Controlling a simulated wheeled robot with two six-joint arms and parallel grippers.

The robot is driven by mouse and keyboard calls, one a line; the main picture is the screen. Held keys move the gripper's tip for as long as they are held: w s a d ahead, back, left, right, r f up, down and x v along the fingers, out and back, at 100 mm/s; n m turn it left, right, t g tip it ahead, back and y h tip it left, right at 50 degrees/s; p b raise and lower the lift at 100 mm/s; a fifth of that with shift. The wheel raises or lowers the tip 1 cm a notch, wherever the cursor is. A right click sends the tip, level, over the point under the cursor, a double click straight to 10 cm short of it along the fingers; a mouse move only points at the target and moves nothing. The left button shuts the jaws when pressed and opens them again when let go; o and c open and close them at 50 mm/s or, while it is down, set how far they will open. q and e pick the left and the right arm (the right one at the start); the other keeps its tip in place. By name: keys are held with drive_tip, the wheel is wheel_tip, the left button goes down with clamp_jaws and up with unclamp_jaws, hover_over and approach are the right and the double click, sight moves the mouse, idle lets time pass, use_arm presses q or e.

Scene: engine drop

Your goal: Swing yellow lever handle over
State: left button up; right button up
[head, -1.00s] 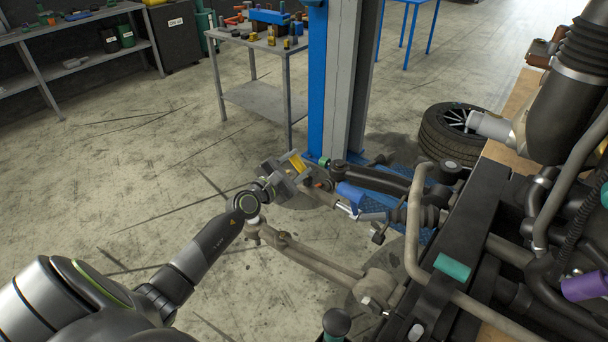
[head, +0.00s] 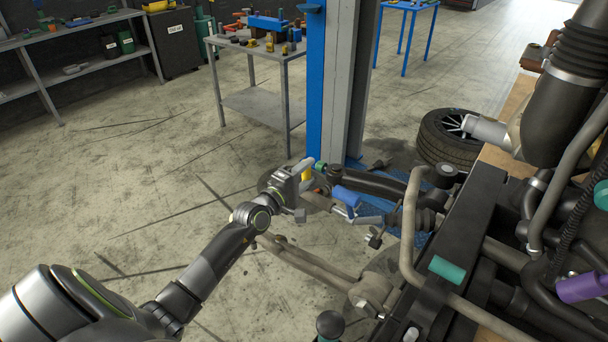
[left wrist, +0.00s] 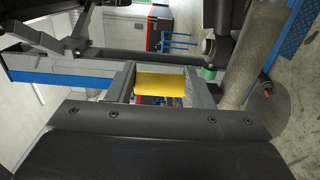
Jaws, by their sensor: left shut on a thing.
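The yellow lever handle (head: 307,174) is mostly hidden by my left gripper (head: 303,175) in the head view, near the foot of the blue column. In the left wrist view the yellow handle (left wrist: 160,86) lies crosswise between the two grey fingers of the left gripper (left wrist: 162,84). The fingers are shut on it from both sides. My right gripper is in neither view.
A blue-capped link (head: 346,196) and dark suspension arms lie just right of the gripper. The blue column (head: 316,90) stands behind it. A tyre (head: 450,135) lies on the floor at right. The floor at left is clear.

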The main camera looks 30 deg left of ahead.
use_arm(q)
drive_tip(key=shift+d+f+m, duration=0.1)
drive_tip(key=shift+d+m, duration=0.1)
drive_tip(key=shift+m, duration=0.4)
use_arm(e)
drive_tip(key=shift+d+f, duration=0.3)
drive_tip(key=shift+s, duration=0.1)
use_arm(q)
drive_tip(key=o, duration=1.4)
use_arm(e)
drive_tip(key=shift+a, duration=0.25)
use_arm(q)
drive_tip(key=s, duration=0.5)
drive_tip(key=s+a+p, duration=0.1)
drive_tip(key=s, duration=0.5)
drive_tip(key=s+a, duration=0.1)
drive_tip(key=s, duration=0.5)
drive_tip(key=shift+s+a+p, duration=0.2)
drive_tip(key=shift+p, duration=0.1)
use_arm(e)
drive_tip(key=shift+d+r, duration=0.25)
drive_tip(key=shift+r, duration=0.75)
